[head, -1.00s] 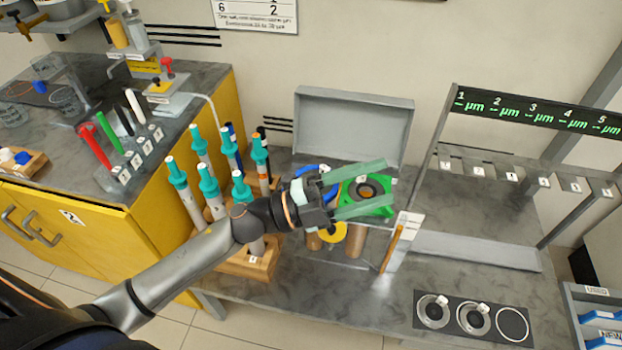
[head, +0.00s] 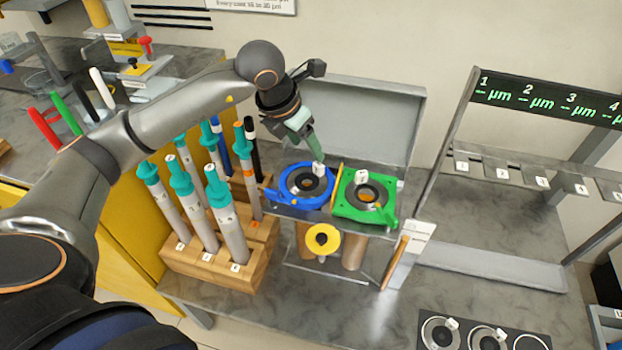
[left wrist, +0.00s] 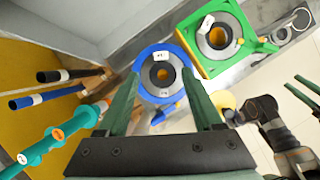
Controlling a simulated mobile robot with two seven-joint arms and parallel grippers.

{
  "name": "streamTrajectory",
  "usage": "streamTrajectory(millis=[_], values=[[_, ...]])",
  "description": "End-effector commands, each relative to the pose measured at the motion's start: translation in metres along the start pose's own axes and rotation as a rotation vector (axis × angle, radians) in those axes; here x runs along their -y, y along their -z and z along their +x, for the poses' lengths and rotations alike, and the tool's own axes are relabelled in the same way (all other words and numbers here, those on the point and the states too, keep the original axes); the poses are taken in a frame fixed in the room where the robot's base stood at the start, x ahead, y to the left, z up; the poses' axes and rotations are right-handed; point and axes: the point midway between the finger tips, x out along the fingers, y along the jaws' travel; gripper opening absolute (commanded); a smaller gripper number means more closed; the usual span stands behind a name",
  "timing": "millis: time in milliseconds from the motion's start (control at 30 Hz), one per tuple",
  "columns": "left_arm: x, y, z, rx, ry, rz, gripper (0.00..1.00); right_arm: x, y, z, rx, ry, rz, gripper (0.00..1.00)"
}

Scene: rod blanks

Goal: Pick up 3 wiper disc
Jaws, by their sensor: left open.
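A grey ring-shaped disc (head: 299,188) with a white tag sits in the blue holder (head: 287,183). A similar tagged disc (head: 375,186) sits in the green holder (head: 349,210). Both discs also show in the left wrist view, blue-held (left wrist: 149,77) and green-held (left wrist: 204,40). The tag numbers are too small to read surely. My left gripper (head: 316,152) is open and empty, just above the back of the blue holder. In the left wrist view its two green fingers (left wrist: 161,101) stand apart, with the blue holder beyond and between them.
A wooden rack (head: 211,273) of teal-topped rods stands left of the holders. A yellow disc (head: 323,240) sits below them. A dark mat (head: 464,344) with tagged rings lies at front right. A gauge frame (head: 455,130) stands at right.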

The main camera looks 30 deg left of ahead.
Motion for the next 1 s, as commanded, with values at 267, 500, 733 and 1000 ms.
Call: streamTrajectory(millis=[267,500,733,1000], values=[[0.001,0.0,0.032,0.0,0.003,0.001,0.68,-0.003,-0.002,0.001,-0.002,-0.005,0.0,0.44],[0.002,0.0,0.065,-0.003,0.004,0.0,0.68,-0.004,-0.006,0.003,0.001,-0.007,0.0,0.44],[0.002,-0.001,0.083,0.001,0.002,0.001,0.68,-0.005,-0.008,0.004,0.004,-0.009,0.0,0.44],[0.002,-0.001,0.083,0.001,0.003,0.001,0.58,-0.005,-0.008,0.004,0.004,-0.01,0.001,0.44]])
